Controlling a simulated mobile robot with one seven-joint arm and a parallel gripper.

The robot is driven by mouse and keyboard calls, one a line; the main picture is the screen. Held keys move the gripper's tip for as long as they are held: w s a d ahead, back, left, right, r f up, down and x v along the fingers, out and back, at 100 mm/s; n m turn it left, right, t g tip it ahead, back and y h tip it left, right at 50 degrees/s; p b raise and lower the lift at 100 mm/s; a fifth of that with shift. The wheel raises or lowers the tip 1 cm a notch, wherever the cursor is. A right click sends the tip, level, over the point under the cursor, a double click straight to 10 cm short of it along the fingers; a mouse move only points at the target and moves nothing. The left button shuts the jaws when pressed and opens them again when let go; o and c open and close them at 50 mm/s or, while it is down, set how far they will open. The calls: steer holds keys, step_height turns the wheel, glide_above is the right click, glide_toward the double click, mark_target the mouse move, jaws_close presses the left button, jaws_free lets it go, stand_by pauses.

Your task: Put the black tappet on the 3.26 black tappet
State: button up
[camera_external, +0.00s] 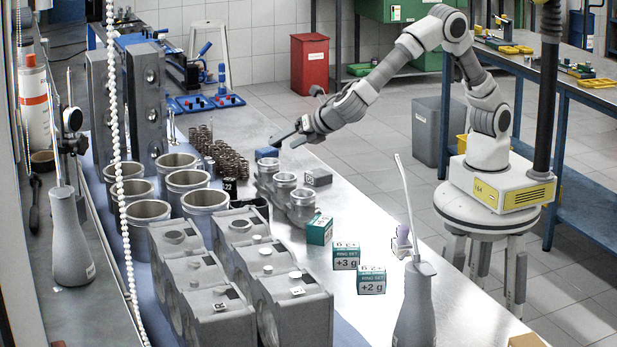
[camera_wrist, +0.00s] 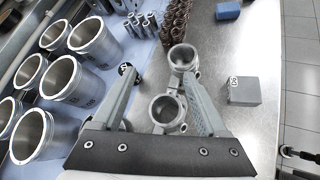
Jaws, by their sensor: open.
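My gripper (camera_external: 288,138) is open and empty, held above the bench. In the wrist view its two fingers (camera_wrist: 163,80) stand wide apart over a row of grey ring-topped metal parts (camera_wrist: 166,112). A small dark piece with a white label (camera_wrist: 127,70) shows just beside the left finger, partly hidden by it. A dark piece with a white label (camera_external: 229,185) also stands beside the cylinder liners in the external view. I cannot read these labels surely or tell which piece is the black tappet or the 3.26 black tappet.
Several metal cylinder liners (camera_external: 187,183) and grey engine blocks (camera_external: 296,305) crowd the left. Coil springs (camera_external: 232,162) stand behind the ring-topped parts. A grey labelled block (camera_wrist: 244,91) and a blue block (camera_wrist: 228,10) lie right. Ring-set boxes (camera_external: 346,256) stand nearer. Bare bench lies right.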

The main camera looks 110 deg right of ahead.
steer(key=s+r+m+g+y, duration=0.15)
steer(key=s+r+m, duration=0.3)
steer(key=s, duration=0.45)
steer(key=s+r+m+y, duration=0.3)
steer(key=s+m, duration=0.3)
steer(key=s, duration=0.4)
steer(key=s+a+m+t+y, duration=0.1)
steer(key=s+a+m, duration=0.3)
steer(key=s, duration=0.4)
steer(key=s+a+m+y, duration=0.4)
steer(key=s, duration=0.4)
steer(key=shift+s+r+m+t, duration=0.3)
steer(key=shift+r+m+t, duration=0.05)
steer(key=shift+r, duration=0.05)
steer(key=shift+a+r, duration=0.1)
steer(key=shift+r, duration=0.05)
